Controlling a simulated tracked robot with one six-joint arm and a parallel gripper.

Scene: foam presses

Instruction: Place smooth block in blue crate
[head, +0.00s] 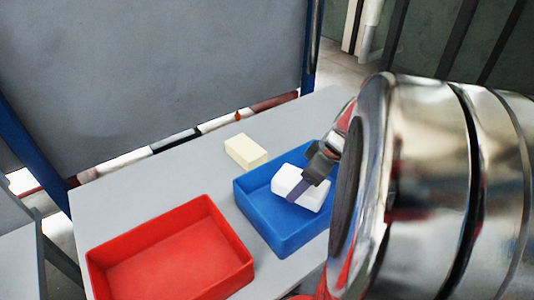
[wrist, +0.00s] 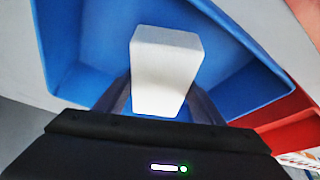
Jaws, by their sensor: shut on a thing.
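My gripper (head: 311,187) is shut on a white block (head: 287,181) and holds it over the blue crate (head: 258,217). In the wrist view the white block (wrist: 166,62) stands between the two fingers, with the blue crate (wrist: 240,70) behind it. I cannot tell whether the block touches the crate floor. A cream block (head: 245,151) lies on the table just behind the crate, clear of my gripper. My arm hides the right part of the crate in the head view.
A red crate (head: 165,262) stands empty on the grey table (head: 150,185), left of the blue crate. A grey panel (head: 160,60) with blue posts rises behind the table. The table's back left is clear.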

